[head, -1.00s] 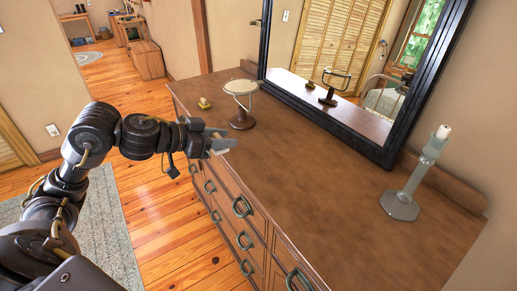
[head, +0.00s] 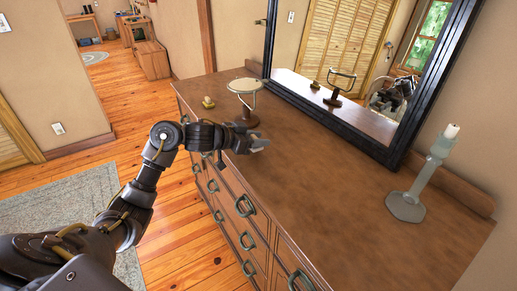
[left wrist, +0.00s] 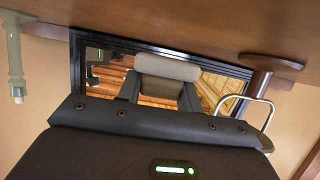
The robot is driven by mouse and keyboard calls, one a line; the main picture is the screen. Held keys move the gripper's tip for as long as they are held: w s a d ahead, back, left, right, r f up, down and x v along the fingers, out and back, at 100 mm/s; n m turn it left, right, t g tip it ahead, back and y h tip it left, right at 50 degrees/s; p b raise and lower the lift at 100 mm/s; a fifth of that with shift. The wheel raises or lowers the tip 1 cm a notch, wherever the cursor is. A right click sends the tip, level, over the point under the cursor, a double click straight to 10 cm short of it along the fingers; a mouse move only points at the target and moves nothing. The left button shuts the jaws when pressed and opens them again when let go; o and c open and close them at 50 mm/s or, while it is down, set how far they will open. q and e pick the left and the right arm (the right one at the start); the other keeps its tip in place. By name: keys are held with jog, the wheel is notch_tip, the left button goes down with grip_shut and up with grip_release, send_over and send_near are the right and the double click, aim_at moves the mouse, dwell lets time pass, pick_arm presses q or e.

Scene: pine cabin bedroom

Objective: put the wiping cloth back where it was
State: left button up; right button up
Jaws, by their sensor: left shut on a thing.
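My left gripper (head: 250,145) is over the near edge of the brown dresser top (head: 310,190), in front of the round stand mirror. It is shut on the wiping cloth, a small pale grey thing (head: 261,143) at its tips in the head view. In the left wrist view, the grey cloth (left wrist: 167,68) shows as a soft roll at the dark fingers (left wrist: 160,92). It looks held above the dresser top; I cannot tell if it touches. My right gripper is not in view.
The round stand mirror (head: 243,88) is just beyond the gripper, with a small yellowish object (head: 208,102) to its left. A grey-green candlestick (head: 410,200) stands at the right. A dark-framed mirror (head: 330,118) lines the back. The dresser top's middle is clear.

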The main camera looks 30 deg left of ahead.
aim_at(259, 155)
pick_arm(q)
jog(key=shift+w+f, duration=0.15)
notch_tip(259, 155, down, 3)
jog(key=shift+w+d+f, duration=0.1)
jog(key=shift+w, duration=0.05)
jog(key=shift+f, duration=0.1)
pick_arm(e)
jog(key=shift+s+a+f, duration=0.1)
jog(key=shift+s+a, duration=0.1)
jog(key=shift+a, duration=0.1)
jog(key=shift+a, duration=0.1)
pick_arm(q)
jog(key=shift+f, duration=0.15)
jog(key=o, duration=1)
jog(key=shift+c, duration=0.2)
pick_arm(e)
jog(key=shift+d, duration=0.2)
